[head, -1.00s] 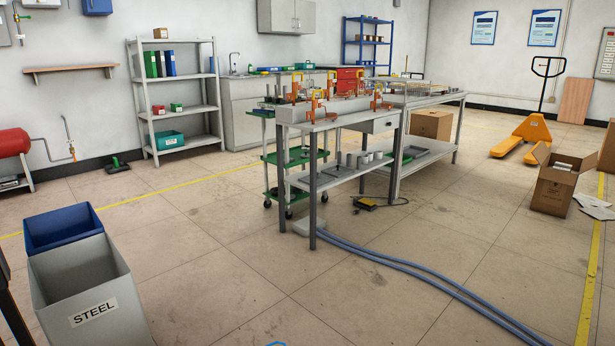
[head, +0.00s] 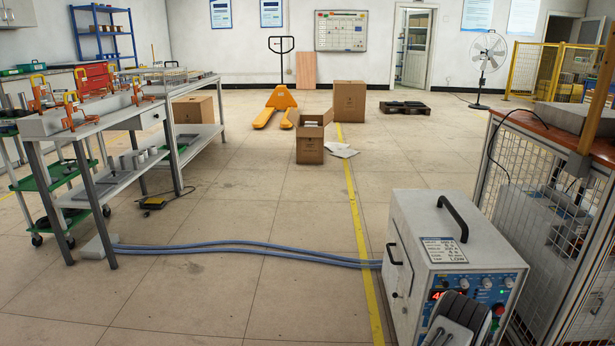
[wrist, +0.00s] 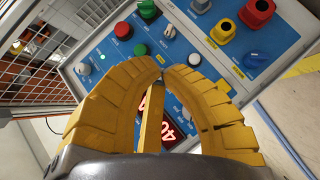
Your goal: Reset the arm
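My gripper (wrist: 164,70) shows in the wrist view with two yellow ribbed fingers. Their tips come together and nothing is seen held between them. The fingers are in front of the blue control panel (wrist: 195,65) of the induction heater, over its lit red display (wrist: 168,128). Knobs and buttons surround the tips; I cannot tell whether the tips touch the panel. In the head view the heater (head: 455,235) is a white box with a black handle at the lower right. A dark grey part of my arm covers some of its front panel.
Blue hoses (head: 240,246) run along the floor from the heater to the workbench (head: 100,192) at left. A wire-mesh cage (head: 540,215) stands close to the heater's right. Open floor lies in the middle, with a cardboard box (head: 310,142) and a yellow pallet truck (head: 278,105) farther back.

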